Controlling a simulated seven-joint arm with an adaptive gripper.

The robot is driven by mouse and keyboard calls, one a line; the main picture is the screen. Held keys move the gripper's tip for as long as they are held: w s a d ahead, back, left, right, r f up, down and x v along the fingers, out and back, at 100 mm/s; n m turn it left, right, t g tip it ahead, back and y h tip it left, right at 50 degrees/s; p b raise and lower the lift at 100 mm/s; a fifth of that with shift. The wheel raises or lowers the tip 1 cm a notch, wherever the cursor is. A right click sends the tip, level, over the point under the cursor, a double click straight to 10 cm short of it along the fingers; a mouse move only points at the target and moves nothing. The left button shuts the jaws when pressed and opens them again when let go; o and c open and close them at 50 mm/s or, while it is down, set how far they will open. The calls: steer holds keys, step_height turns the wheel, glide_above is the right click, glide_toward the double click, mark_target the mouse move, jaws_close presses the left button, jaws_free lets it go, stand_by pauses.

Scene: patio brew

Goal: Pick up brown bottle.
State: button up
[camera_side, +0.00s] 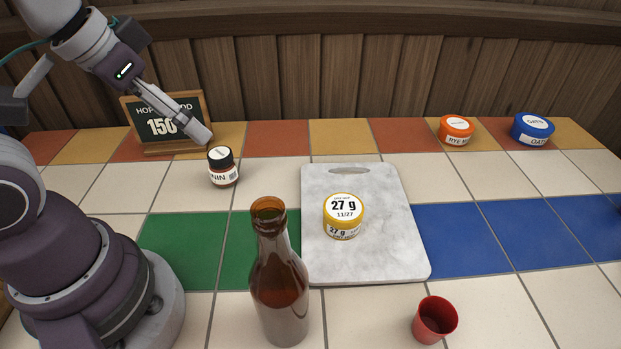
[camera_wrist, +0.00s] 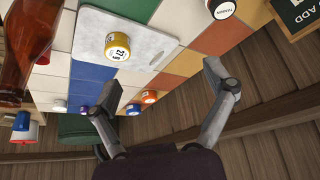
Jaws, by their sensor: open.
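The brown bottle (camera_side: 279,285) stands upright on the tiled counter at the front, just left of the marble board. In the wrist view the bottle (camera_wrist: 18,50) shows at the left edge, partly cut off. My gripper (camera_side: 203,134) is at the upper left in the side view, near the small dark jar and in front of the chalkboard sign, well away from the bottle. In the wrist view my gripper (camera_wrist: 160,85) has its two fingers spread wide with nothing between them.
A marble board (camera_side: 395,215) holds a yellow-lidded tub (camera_side: 343,217). A dark jar (camera_side: 222,168) stands left of it. A red cup (camera_side: 435,320) is at front right. Orange (camera_side: 456,131) and blue tubs (camera_side: 532,130) stand at back right. A chalkboard sign (camera_side: 158,108) is at back left.

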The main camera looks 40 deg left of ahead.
steer(key=c, duration=0.3)
steer(key=m+g, duration=0.5)
steer(key=m, duration=1)
glide_toward(271, 233)
steer(key=shift+w+a+f, duration=0.75)
steer(key=shift+w+a, duration=0.15)
steer(key=shift+a, duration=0.15)
steer(key=shift+m+g, duration=0.3)
steer(key=shift+m, duration=0.2)
steer(key=f, duration=0.6)
steer(key=d+f, duration=0.1)
steer(key=f, duration=0.3)
steer(key=shift+s+f, duration=0.1)
steer(key=shift+s, duration=0.2)
